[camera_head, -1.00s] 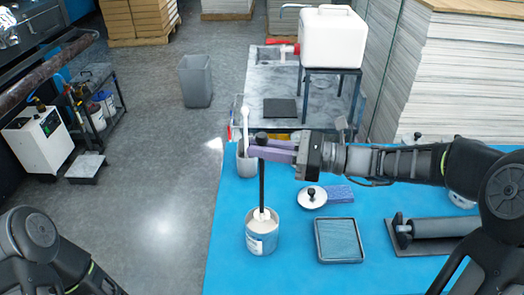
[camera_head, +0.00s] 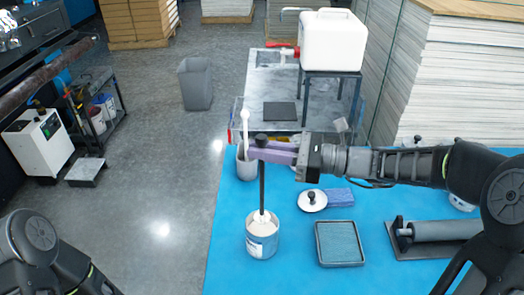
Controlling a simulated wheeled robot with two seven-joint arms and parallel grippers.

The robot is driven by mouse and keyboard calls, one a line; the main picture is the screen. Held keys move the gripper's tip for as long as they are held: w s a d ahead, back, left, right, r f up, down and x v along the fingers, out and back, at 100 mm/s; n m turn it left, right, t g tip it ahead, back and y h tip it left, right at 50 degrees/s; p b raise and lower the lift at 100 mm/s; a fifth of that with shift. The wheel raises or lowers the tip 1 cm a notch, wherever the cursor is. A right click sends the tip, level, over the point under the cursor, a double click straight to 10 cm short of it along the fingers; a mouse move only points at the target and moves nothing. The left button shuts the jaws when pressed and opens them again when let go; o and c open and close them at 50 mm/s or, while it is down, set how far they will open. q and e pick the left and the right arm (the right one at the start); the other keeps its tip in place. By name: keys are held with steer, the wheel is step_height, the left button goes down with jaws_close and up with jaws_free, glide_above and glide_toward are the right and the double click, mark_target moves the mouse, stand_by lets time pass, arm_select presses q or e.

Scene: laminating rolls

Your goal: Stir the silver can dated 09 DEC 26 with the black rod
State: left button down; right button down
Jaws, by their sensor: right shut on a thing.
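My right gripper (camera_head: 268,151) is shut on the black rod (camera_head: 262,184), near the rod's knobbed top. The rod stands nearly upright, with its lower end inside a silver can (camera_head: 262,240) on the blue table. The can is open, with pale contents and a whitish-blue label; I cannot read its date. The rod's tip is hidden in the can. A grey container (camera_head: 246,165) holding a white-topped stick stands behind, partly hidden by the gripper. My left arm shows at the lower left, but its gripper is not in view.
A silver lid with a black knob (camera_head: 312,200) lies beside a blue-purple block (camera_head: 340,197). A dark-rimmed tray (camera_head: 340,243) lies right of the can. A grey roller (camera_head: 440,231) rests on a plate at the right. Blue table (camera_head: 228,265) is clear left of the can.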

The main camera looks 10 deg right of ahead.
mark_target(267, 137)
steer(key=shift+r, duration=1.85)
